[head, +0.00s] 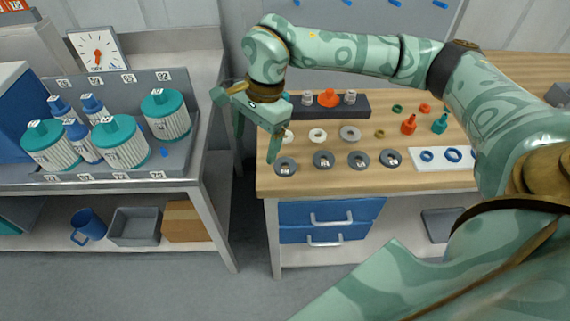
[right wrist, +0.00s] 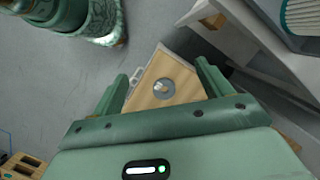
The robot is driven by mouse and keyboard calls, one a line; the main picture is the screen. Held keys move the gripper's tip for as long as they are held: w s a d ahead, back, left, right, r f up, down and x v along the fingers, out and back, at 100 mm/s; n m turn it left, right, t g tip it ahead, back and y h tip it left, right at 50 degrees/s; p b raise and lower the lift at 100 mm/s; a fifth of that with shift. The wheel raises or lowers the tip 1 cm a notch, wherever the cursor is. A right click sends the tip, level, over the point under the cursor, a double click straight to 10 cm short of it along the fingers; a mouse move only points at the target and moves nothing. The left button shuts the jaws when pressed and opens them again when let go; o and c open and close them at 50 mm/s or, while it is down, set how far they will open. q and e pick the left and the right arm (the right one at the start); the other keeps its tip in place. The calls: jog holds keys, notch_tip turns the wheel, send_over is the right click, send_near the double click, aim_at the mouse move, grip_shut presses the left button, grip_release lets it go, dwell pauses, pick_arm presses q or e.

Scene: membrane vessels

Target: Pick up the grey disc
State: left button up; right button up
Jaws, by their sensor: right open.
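Several dark grey labelled discs lie in a row along the front of the wooden bench; the leftmost grey disc (head: 285,165) is near its left corner. My right gripper (head: 256,150) is open and empty, pointing down at the bench's left edge, close to that disc. In the right wrist view one grey disc (right wrist: 164,89) with a pale label lies flat near a bench corner, seen between the open fingers (right wrist: 163,72) and apart from them. My left gripper is not in view.
Paler rings (head: 350,133) and a dark block (head: 325,105) with fittings lie behind the discs. A white plate (head: 428,165) with blue rings is to the right. A shelf with teal-lidded vessels (head: 120,146) stands left, across a gap. Blue drawers (head: 330,212) are under the bench.

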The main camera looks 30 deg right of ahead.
jog(key=d+r+m+h, duration=0.1)
jog(key=d+h, duration=0.2)
jog(key=d, duration=0.4)
jog(key=b, duration=0.3)
send_over(283, 162)
jog(key=s+a, duration=0.1)
jog(key=s, duration=0.1)
jog(key=f, duration=0.9)
jog(key=shift+w, duration=0.2)
jog(key=f, duration=0.3)
jog(key=f+b, duration=0.1)
jog(key=f, duration=0.2)
jog(key=shift+w+d, duration=0.15)
jog(key=shift+w, duration=0.05)
jog(key=c, duration=1.1)
